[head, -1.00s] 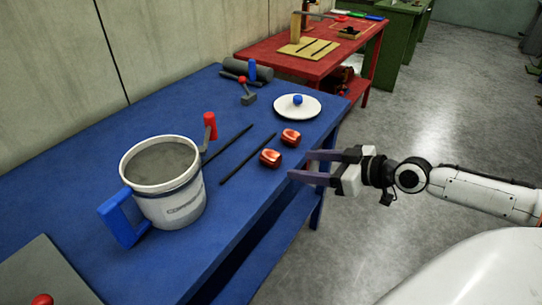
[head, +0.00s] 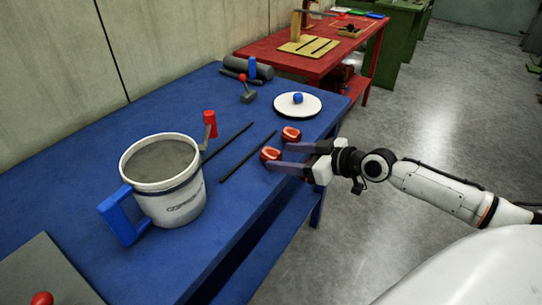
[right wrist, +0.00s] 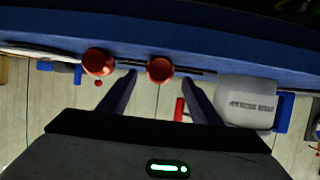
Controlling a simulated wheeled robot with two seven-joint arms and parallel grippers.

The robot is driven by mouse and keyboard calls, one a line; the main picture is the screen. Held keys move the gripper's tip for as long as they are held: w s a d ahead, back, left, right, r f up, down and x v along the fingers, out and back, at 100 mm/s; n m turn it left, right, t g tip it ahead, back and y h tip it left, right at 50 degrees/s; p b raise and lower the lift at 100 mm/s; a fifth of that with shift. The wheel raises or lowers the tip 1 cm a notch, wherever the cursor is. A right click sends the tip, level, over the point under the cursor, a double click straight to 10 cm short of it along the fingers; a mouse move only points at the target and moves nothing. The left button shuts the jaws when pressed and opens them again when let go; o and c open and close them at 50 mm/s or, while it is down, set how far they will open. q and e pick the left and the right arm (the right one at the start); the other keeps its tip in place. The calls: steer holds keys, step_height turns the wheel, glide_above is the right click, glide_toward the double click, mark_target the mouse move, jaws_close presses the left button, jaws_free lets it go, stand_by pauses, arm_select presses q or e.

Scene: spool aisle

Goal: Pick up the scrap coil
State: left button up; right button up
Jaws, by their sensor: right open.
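Two small shiny red coil-like pieces lie near the right edge of the blue table. The nearer red coil (head: 269,154) is at the fingertips of my right gripper (head: 277,157). The farther red coil (head: 291,134) lies just beyond. I cannot tell from their look which one is the scrap coil. In the right wrist view, my right gripper (right wrist: 157,85) is open, with one red coil (right wrist: 160,69) in line with the gap between its fingers. The other red coil (right wrist: 98,62) is outside the left finger. My left gripper is not in view.
The blue table (head: 90,140) holds a grey-filled white bucket (head: 180,205) with a blue handle, dark rods (head: 248,157), a red-handled crank (head: 210,124), a white plate (head: 285,108) with a blue knob, and a mallet (head: 247,93). A red table (head: 280,60) stands behind.

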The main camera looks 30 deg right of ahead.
mark_target(279, 155)
steer(key=shift+x, duration=1.8)
steer(key=shift+f, duration=0.15)
steer(key=shift+c, duration=0.2)
steer(key=c, duration=1.2)
steer(key=shift+o, duration=0.2)
